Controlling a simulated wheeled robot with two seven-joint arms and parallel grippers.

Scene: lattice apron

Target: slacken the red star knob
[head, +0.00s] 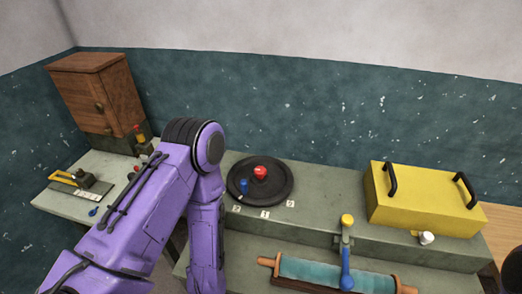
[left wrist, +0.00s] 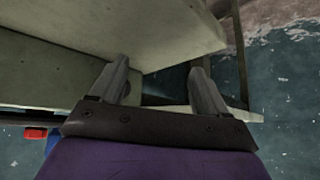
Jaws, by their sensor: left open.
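A red lobed knob (head: 260,173), which looks like the red star knob, stands on a round black plate (head: 281,190) on the grey bench in the head view. A small blue knob (head: 244,185) stands on the plate to its left. My left arm's purple links stand left of the plate, and its gripper is out of sight in the head view. In the left wrist view my left gripper (left wrist: 160,78) is open and empty, with pale bench slabs beyond its fingers. A red piece (left wrist: 35,133) shows at that view's left edge; I cannot tell what it is. My right gripper is not in view.
A yellow box (head: 420,203) with two black handles stands on the bench at right. A teal roller (head: 320,272) and a blue-handled lever (head: 346,262) lie in front. A wooden cabinet (head: 85,90) and a left bench with small fittings stand behind my left arm.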

